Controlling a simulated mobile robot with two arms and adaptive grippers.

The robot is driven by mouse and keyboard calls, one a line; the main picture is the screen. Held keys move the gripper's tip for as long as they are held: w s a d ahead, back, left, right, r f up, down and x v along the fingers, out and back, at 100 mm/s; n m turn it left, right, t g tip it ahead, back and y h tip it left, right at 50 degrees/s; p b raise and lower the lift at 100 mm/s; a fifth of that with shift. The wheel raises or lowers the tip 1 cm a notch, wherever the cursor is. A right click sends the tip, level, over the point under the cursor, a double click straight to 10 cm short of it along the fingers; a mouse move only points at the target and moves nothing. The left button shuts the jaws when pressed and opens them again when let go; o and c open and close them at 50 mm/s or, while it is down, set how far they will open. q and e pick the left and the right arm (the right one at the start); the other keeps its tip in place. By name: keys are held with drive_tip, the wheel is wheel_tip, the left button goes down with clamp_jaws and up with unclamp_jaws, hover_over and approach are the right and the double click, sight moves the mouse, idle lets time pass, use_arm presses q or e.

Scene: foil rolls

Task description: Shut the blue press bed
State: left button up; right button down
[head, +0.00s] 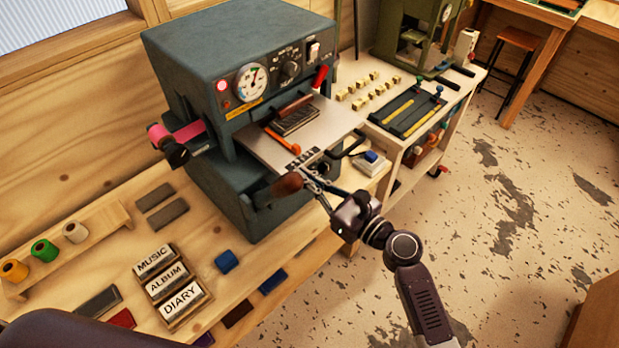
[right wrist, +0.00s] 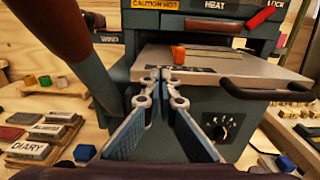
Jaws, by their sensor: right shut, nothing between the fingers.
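The blue-grey press (head: 225,62) stands on the wooden bench. Its flat grey bed (head: 335,118) sticks out at the front, and it also shows in the right wrist view (right wrist: 215,63). A dark type block (head: 296,121) and an orange piece (head: 281,139) are on the bed. A black handle (head: 347,147) is on the bed's front edge. My right gripper (head: 311,179) is shut and empty, its tips close to the front edge of the bed, left of the handle; I cannot tell whether they touch. My left gripper is out of view.
A brown-gripped lever (head: 287,184) is close left of my right gripper and looms large in the right wrist view (right wrist: 48,30). Type blocks (head: 170,285) and a blue cube (head: 226,261) lie on the bench. A side cart (head: 420,130) stands right of the press.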

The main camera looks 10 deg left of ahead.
sight(283, 157)
drive_tip(key=b+x, duration=0.1)
drive_tip(key=x, duration=0.7)
drive_tip(key=shift+s+d, duration=0.1)
